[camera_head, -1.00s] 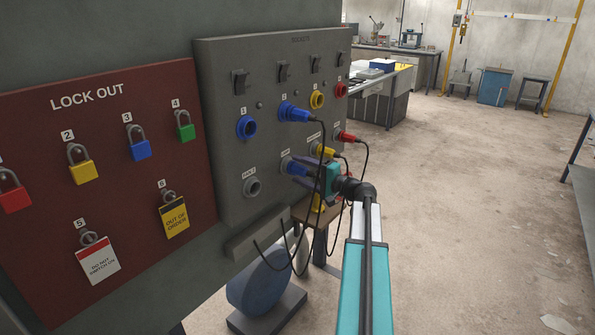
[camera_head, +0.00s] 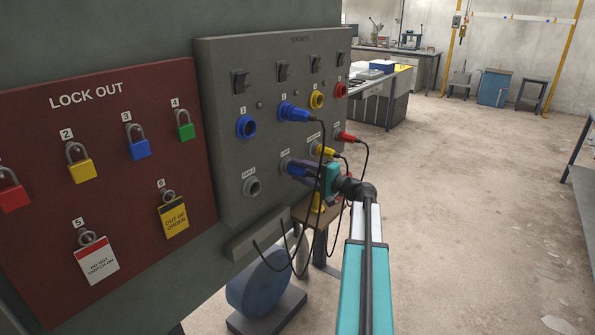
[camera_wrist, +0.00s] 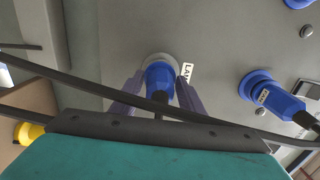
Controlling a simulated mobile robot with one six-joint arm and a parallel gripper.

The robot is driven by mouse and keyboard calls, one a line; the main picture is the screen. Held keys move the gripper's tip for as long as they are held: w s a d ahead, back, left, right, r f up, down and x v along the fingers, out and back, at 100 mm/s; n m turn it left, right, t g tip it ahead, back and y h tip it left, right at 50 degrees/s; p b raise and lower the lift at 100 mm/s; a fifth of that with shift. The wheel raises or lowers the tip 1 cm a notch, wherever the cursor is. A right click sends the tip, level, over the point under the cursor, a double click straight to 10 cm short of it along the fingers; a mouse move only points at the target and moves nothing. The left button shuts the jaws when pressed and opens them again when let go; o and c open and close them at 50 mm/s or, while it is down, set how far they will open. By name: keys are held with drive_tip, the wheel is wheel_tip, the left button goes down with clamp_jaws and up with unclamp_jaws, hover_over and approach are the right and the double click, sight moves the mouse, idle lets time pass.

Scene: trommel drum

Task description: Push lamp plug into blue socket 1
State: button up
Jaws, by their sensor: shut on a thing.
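The blue lamp plug (camera_head: 296,168) sits in a grey holder in the lower row of the grey panel. The wrist view shows the plug (camera_wrist: 159,80) between my two purple fingers, beside a label partly reading "LAM". My gripper (camera_head: 302,171) is shut on the plug; its cable runs back across the wrist view. The plug's front end is hidden in the holder. Blue socket 1 (camera_head: 246,127) is the leftmost in the upper row, up and left of my gripper, with nothing in it.
Another blue plug (camera_head: 294,112) sits in the second upper socket, its black cable hanging in front of the panel. An empty grey holder (camera_head: 252,187) is below socket 1. Yellow (camera_head: 325,151) and red (camera_head: 345,137) plugs are beyond my gripper. The lock-out board (camera_head: 110,130) is at left.

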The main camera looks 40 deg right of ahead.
sight(313, 175)
drive_tip(key=shift+b+v, duration=0.55)
drive_tip(key=shift+v, duration=2.65)
drive_tip(key=shift+b+v, duration=0.35)
drive_tip(key=shift+v, duration=1.95)
